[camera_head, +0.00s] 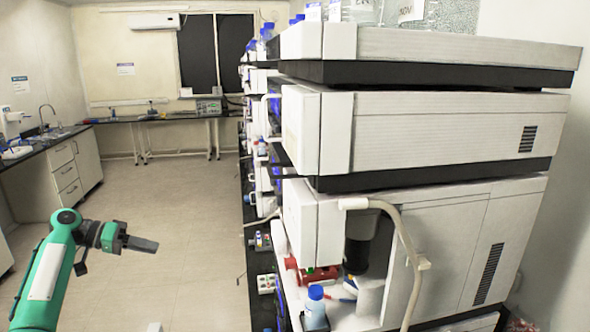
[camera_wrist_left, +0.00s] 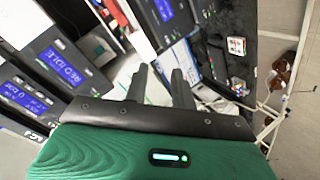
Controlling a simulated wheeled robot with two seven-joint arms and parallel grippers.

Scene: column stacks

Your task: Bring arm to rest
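My green left arm comes in from the left of the head view. Its dark left gripper (camera_head: 140,244) points right over the open floor, apart from the stacked instruments. In the left wrist view the two dark fingers of the left gripper (camera_wrist_left: 159,72) stand apart with a gap between them and nothing held. My right gripper is in neither view.
A tall stack of white instruments (camera_head: 430,145) fills the right. A bottle with a blue cap (camera_head: 316,308) stands low at its front. A sink counter (camera_head: 75,165) is at the left, a long bench (camera_head: 165,117) at the back. The floor (camera_head: 170,200) between is clear.

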